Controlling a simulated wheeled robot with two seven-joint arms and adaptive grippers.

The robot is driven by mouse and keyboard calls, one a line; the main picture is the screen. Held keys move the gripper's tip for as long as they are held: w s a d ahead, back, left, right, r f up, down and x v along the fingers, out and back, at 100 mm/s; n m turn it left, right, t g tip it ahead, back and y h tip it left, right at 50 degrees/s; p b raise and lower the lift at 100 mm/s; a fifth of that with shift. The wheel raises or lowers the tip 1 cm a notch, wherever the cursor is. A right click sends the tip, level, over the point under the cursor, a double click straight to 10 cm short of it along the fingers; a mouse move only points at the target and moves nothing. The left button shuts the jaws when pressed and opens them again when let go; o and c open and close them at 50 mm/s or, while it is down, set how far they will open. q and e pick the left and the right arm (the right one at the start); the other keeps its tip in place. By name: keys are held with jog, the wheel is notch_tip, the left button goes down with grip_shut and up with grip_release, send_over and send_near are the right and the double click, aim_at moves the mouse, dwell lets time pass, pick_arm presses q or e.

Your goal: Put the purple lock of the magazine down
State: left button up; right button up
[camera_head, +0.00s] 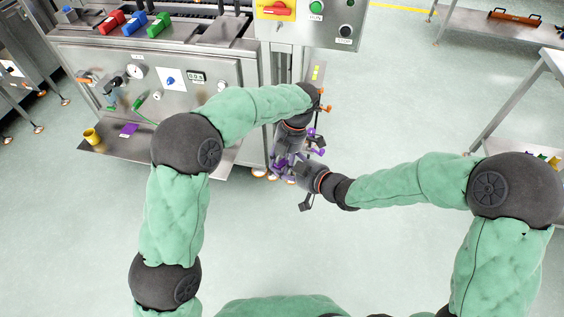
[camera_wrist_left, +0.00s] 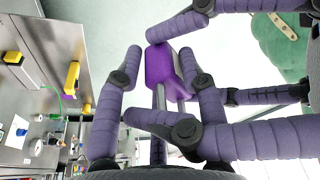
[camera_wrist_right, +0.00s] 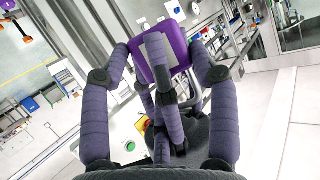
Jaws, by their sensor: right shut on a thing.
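The purple lock (camera_wrist_left: 160,66) is a small block with rounded edges, held in mid-air in front of the steel machine. It also shows in the right wrist view (camera_wrist_right: 160,52), partly covered by a finger. My right gripper (camera_head: 297,170) is shut on it. My left gripper (camera_head: 283,158) is at the same spot, its fingers on either side of the lock with gaps visible in the left wrist view, so it looks open. The two grippers' fingers overlap closely. In the head view the lock is mostly hidden among the fingers. I cannot clearly identify the magazine.
The steel machine (camera_head: 215,72) has a lower shelf (camera_head: 160,146) with a yellow cup (camera_head: 92,136) and a flat purple patch (camera_head: 128,129). Red, blue and green blocks lie on its top. A control box (camera_head: 330,18) is at top centre. The floor between the machine and right-hand tables is clear.

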pick_arm(q)
jog(key=shift+s, duration=0.15)
grip_shut()
pick_arm(e)
jog(key=o, duration=1.3)
jog(key=shift+w+r, duration=0.1)
jog(key=shift+w, duration=0.05)
pick_arm(q)
jog(key=shift+f, duration=0.1)
pick_arm(e)
jog(key=shift+r, duration=0.1)
jog(key=shift+d, duration=0.15)
